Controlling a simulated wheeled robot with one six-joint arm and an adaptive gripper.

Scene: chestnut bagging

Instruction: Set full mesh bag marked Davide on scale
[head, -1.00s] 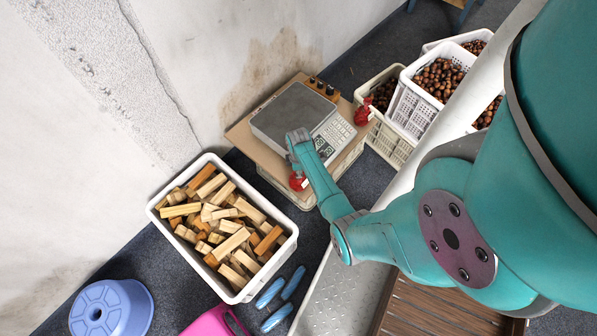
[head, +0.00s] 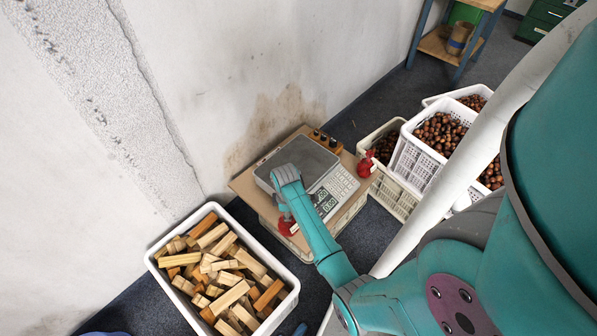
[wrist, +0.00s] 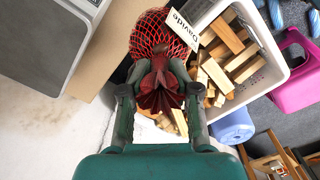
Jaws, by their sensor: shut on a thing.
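My gripper (wrist: 160,90) is shut on the gathered neck of a full red mesh bag (wrist: 155,32). Its white tag (wrist: 180,27) reads Davide. The scale (head: 308,163) has a grey pan and a keypad with a lit display, and stands on a brown board. A red patch beside the arm, at the board's front edge, looks like the held bag, partly hidden.
Another red bag (head: 367,166) stands at the board's right corner. A small wooden block with knobs (head: 325,141) is behind the scale. A white crate of wood pieces (head: 166,285) is at left. Chestnut crates (head: 406,172) stand at right. The wall is close behind.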

